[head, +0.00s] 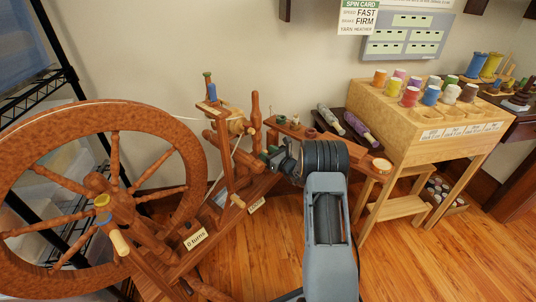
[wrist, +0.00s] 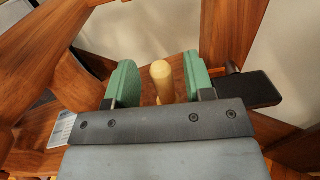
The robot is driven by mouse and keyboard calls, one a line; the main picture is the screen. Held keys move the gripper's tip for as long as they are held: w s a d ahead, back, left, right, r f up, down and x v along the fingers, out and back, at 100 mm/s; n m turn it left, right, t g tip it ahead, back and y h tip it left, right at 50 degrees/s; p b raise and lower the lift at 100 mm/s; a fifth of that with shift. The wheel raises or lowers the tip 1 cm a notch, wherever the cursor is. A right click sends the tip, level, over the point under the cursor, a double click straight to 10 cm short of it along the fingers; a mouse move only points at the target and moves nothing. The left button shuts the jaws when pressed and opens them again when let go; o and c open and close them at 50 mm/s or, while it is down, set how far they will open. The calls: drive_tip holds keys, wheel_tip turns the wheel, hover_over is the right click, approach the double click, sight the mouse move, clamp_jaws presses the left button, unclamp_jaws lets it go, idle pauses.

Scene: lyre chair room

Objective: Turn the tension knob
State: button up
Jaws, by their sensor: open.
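The wooden spinning wheel (head: 115,140) fills the left of the head view. In the wrist view a pale, round-ended wooden knob (wrist: 161,78) stands between the two green pads of my gripper (wrist: 160,82), with a gap on each side. It looks like the tension knob. In the head view my gripper (head: 273,157) is at the right end of the wheel's frame and hides most of what lies between its fingers. My gripper is open and holds nothing.
A wooden stand (head: 430,125) with several colored spools is at the right. A small table (head: 330,150) with bobbins sits behind my arm. A tag reading "0 turns" (head: 197,239) and a smaller tag (head: 257,205) lie on the frame. Floor at the lower right is clear.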

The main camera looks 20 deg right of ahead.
clamp_jaws()
drive_tip(key=m+h+b, duration=0.1)
drive_tip(key=h, duration=0.1)
drive_tip(key=m+t+h, duration=0.1)
drive_tip(key=shift+a+f+m+h+b, duration=0.1)
drive_tip(key=shift+a+m+h+b, duration=0.2)
drive_tip(key=shift+h+b, duration=0.1)
drive_tip(key=shift+s+m+h+b, duration=0.1)
drive_tip(key=shift+m+h+b, duration=0.25)
drive_tip(key=shift+m+h, duration=0.85)
drive_tip(key=shift+h, duration=0.4)
unclamp_jaws()
drive_tip(key=shift+n, duration=0.3)
